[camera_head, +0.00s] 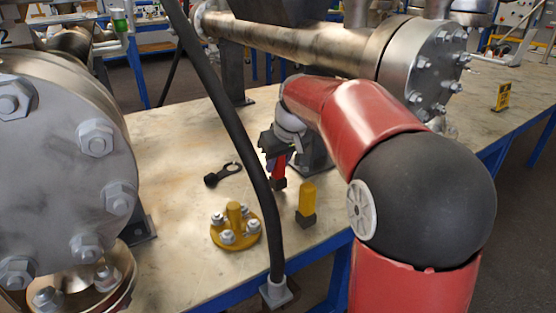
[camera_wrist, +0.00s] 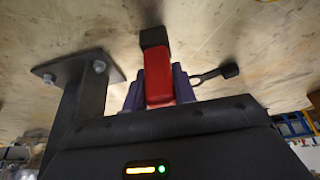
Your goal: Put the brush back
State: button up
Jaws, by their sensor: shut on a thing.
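My gripper (camera_head: 276,152) is over the table, pointing down. Its purple fingers are shut on a red-handled brush (camera_head: 278,168) with a dark block end; the wrist view shows the brush (camera_wrist: 157,78) between the fingers. The dark end points down at the tabletop; I cannot tell whether it touches. A similar yellow piece with a dark base (camera_head: 307,198) stands upright on the table, right of and nearer than my gripper.
A yellow round holder with bolts (camera_head: 235,236) and a black ring-ended tool (camera_head: 222,175) lie on the table (camera_head: 185,262). A black hose (camera_head: 238,135) crosses in front. Large flanged vessels stand left (camera_head: 60,170) and behind (camera_head: 300,45). A small yellow object (camera_head: 502,96) stands far right.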

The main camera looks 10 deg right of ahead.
jog(key=shift+f+b, duration=0.35)
jog(key=shift+f, duration=0.15)
jog(key=o, duration=1.5)
jog(key=shift+o, duration=0.2)
jog(key=shift+r, duration=0.1)
notch_tip(320, 180, up, 7)
jog(key=p, duration=0.6)
